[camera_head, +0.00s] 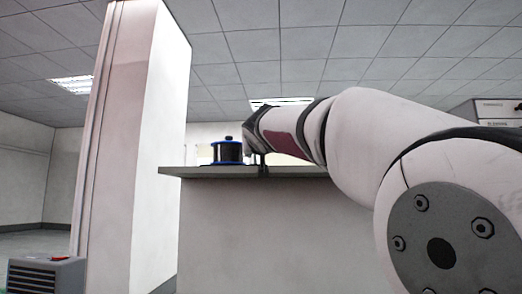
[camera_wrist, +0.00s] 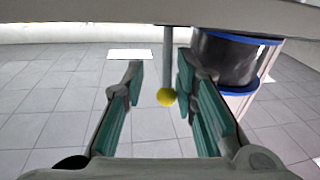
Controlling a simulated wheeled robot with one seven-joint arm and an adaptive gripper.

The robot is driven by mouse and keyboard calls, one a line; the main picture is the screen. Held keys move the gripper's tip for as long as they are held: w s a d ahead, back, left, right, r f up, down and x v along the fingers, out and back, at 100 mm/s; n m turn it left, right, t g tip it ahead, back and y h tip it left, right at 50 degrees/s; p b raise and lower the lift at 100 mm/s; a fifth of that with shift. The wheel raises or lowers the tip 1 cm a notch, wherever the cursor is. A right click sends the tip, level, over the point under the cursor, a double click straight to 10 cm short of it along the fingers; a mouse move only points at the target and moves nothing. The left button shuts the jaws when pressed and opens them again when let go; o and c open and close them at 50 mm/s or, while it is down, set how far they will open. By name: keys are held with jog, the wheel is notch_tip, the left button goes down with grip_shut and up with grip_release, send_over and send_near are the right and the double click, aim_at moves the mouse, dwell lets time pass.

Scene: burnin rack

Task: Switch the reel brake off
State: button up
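A thin grey lever (camera_wrist: 167,55) with a yellow ball knob (camera_wrist: 167,97) shows in the wrist view, hanging down in the picture from a pale grey band. I take it for the reel brake. My gripper (camera_wrist: 161,82) is open, its green-padded fingers to the left and right of the lever. The knob appears between them, nearer the right finger; I cannot tell whether it touches. The black reel (camera_wrist: 224,60) with blue flanges is at upper right. In the head view, the reel (camera_head: 228,152) sits on a grey counter (camera_head: 215,172), just left of my gripper (camera_head: 258,160), seen small.
The pale band (camera_wrist: 80,15) crosses the top of the wrist view, close above the fingers. A white pillar (camera_head: 150,150) stands left of the counter. A grey vented box (camera_head: 45,275) with a red part is at lower left. Tiled floor shows beyond the fingers.

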jog(key=shift+a, duration=0.2)
jog(key=shift+s, duration=0.45)
jog(key=s+d, duration=0.1)
jog(key=s, duration=1)
jog(key=shift+d+f, duration=0.35)
jog(key=shift+d, duration=0.05)
